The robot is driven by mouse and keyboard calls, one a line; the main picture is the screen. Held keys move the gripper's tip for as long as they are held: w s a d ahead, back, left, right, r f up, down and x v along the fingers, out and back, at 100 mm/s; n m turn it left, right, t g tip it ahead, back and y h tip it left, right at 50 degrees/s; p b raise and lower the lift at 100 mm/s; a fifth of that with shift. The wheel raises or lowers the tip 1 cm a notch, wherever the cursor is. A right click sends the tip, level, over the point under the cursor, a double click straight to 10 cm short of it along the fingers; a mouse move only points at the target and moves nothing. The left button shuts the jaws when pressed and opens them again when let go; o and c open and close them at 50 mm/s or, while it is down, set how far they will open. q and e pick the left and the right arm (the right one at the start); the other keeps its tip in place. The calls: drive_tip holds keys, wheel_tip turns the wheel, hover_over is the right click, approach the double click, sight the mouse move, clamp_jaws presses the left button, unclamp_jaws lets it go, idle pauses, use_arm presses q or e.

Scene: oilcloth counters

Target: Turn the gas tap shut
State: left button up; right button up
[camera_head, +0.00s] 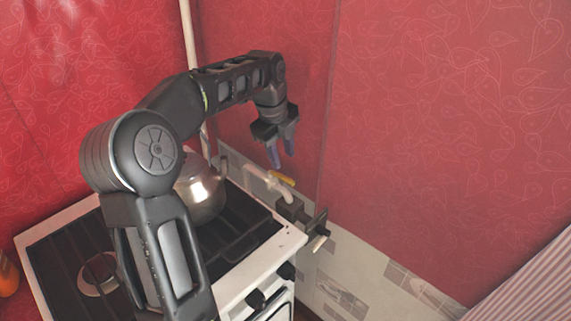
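The gas tap has a small yellow handle (283,178) and sits on a pale pipe (262,183) low along the wall, behind the stove's right edge. The handle looks roughly in line with the pipe. My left gripper (283,160) points down just above the yellow handle, with its two purplish fingers apart and nothing visible between them. The fingertips look close to the handle, but I cannot tell whether they touch it. My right gripper is not in view.
A metal kettle (203,193) stands on the white stove (261,271), partly behind my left arm. A dark fitting (291,208) juts out by the stove's right corner. Red patterned walls (440,130) meet in the corner. A striped surface (535,290) is at lower right.

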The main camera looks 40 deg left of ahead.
sight(287, 178)
use_arm(q)
drive_tip(key=f, duration=0.2)
drive_tip(key=w+f, duration=0.1)
drive_tip(key=f, duration=0.5)
drive_tip(key=shift+w, duration=0.2)
drive_tip(key=shift+d, duration=0.1)
drive_tip(key=shift+c, duration=0.6)
clamp_jaws()
idle(0.7)
